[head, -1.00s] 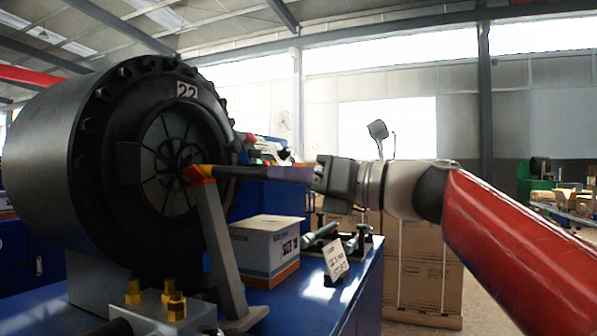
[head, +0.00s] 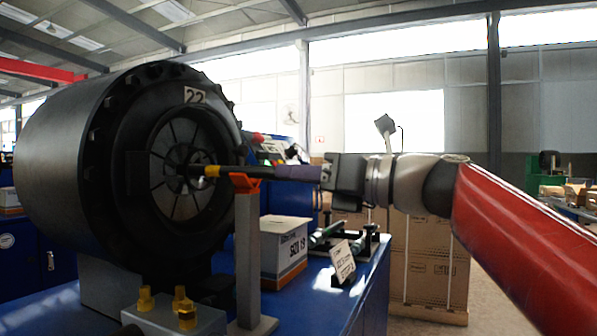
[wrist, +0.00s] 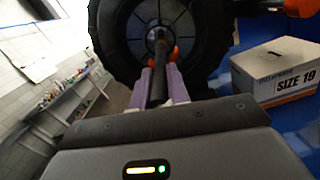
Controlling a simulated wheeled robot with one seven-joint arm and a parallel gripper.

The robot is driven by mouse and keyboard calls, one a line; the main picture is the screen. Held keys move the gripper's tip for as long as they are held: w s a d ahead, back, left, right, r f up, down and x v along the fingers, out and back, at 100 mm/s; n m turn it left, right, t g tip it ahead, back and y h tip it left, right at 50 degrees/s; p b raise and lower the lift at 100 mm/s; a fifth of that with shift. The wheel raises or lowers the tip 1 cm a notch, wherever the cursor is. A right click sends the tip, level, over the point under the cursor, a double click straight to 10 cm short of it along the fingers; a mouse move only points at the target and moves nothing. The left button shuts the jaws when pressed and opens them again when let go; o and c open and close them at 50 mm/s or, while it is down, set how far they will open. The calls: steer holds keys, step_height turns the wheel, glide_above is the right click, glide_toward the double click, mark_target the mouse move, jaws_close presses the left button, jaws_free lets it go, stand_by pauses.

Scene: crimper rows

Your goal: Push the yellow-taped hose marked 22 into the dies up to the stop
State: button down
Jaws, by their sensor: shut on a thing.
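The crimper (head: 60,150) is a big black drum on the left, with a plate marked 22 (head: 195,96) on its upper rim. Its ring of dies (head: 183,200) has a small dark opening in the middle. The black hose (head: 232,170) lies level, its yellow tape (head: 212,171) just in front of the dies. The hose tip is at the opening; how deep it sits is hidden. My gripper (head: 300,173) is shut on the hose with its purple fingers. In the wrist view the hose (wrist: 160,72) runs between the fingers toward the die centre (wrist: 160,35).
A grey post (head: 247,255) with an orange cradle (head: 244,183) stands under the hose before the dies. A box (head: 284,246), also in the wrist view (wrist: 280,70), a small sign (head: 343,270) and brass fittings (head: 183,305) stand on the blue bench (head: 345,300).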

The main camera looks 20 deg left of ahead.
steer(key=shift+r, duration=0.15)
steer(key=shift+c, duration=0.4)
jaws_free()
stand_by(0.4)
steer(key=shift+d, duration=0.2)
steer(key=d, duration=0.6)
steer(key=shift+s+d+f, duration=0.2)
steer(key=shift+s+d, duration=0.1)
steer(key=shift+d, duration=0.05)
stand_by(0.6)
stand_by(0.3)
